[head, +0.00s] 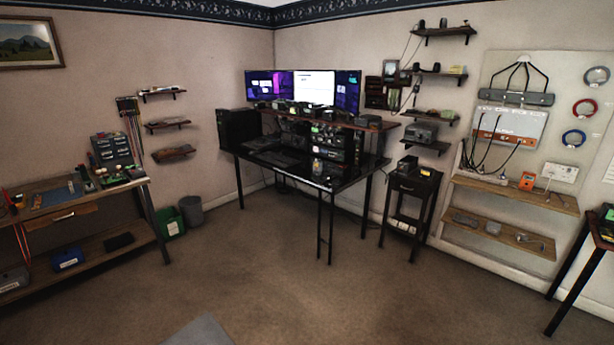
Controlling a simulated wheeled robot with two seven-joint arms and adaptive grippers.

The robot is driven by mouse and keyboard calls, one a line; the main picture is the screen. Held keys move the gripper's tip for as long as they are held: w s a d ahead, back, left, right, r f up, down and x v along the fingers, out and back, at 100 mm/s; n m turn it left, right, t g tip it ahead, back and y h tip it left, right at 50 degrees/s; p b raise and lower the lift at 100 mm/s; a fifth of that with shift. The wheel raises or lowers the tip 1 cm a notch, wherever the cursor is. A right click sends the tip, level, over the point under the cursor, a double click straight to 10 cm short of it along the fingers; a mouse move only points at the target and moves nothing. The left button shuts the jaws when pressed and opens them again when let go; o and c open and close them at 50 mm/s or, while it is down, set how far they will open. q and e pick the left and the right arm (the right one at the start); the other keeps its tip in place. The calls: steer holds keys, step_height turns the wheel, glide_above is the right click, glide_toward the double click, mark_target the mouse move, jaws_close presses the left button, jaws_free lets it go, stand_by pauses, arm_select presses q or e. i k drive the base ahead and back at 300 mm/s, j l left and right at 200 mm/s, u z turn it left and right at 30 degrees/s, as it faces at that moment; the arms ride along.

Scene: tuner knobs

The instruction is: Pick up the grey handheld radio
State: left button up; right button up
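I cannot pick out a grey handheld radio for certain. Several small dark devices, too small to tell apart, stand on the raised shelf (385,125) of the black corner desk (285,171). More radio-like equipment (330,142) is stacked under that shelf. A small light item (317,166) stands on the desk top near its front corner; its kind is unclear. Neither of my grippers is in the head view.
A wooden workbench (85,203) stands at the left, with a green bin (170,222) and a grey bin (192,214) beside it. A small black side table (412,186) and wooden wall shelves (520,194) are at the right. Another table (580,262) stands at the right edge.

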mark_target(316, 164)
steer(key=i+l, duration=0.15)
steer(key=i, duration=0.85)
steer(key=i+j, duration=0.1)
steer(key=i, duration=0.5)
steer(key=i+j+z, duration=0.15)
steer(key=i, duration=0.45)
steer(key=i+j+z, duration=0.2)
steer(key=i, duration=0.25)
steer(key=i+j+z, duration=0.1)
steer(key=i+z, duration=0.15)
steer(key=i, duration=0.2)
steer(key=i+j+z, duration=0.2)
steer(key=i, duration=0.25)
